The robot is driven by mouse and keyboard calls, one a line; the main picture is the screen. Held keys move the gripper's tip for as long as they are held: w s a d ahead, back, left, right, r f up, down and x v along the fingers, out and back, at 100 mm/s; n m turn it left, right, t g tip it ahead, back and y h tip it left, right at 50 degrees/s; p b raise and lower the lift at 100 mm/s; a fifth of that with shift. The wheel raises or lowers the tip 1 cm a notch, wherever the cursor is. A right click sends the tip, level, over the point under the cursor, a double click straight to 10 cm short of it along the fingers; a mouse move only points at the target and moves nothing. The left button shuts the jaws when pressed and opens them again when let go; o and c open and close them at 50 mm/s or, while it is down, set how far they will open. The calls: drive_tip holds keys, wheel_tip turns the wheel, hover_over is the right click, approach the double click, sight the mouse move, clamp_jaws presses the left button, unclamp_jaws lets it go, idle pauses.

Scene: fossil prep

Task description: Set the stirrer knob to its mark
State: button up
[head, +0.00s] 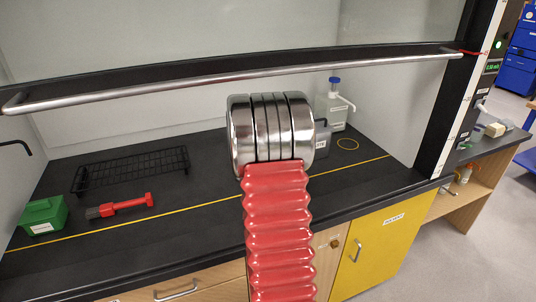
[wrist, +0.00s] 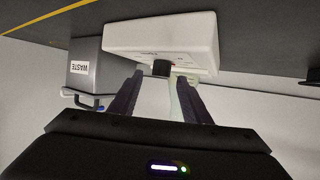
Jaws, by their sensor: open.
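The stirrer (wrist: 190,35) is a white box in the upper middle of the wrist view, with small dark markings too blurred to read. Its black knob (wrist: 160,68) sticks out of the face towards me. I cannot make out the mark or the knob's pointer. My gripper (wrist: 159,76) is open, with one dark finger on each side of the knob. The fingertips are close to the stirrer's face; I cannot tell whether they touch the knob. In the head view my own red arm hides the stirrer and the gripper.
A grey waste container (wrist: 92,68) stands close left of the stirrer in the wrist view. In the head view, a blue-capped wash bottle (head: 337,112) stands at the back right. A black rack (head: 130,170), a green box (head: 43,215) and a red tool (head: 125,205) lie left. A raised sash bar (head: 210,76) crosses the front.

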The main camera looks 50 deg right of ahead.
drive_tip(key=shift+x, duration=2.4)
drive_tip(key=shift+c, duration=0.5)
drive_tip(key=c, duration=0.9)
drive_tip(key=shift+d, duration=0.25)
drive_tip(key=shift+c, duration=0.2)
drive_tip(key=shift+a, duration=0.2)
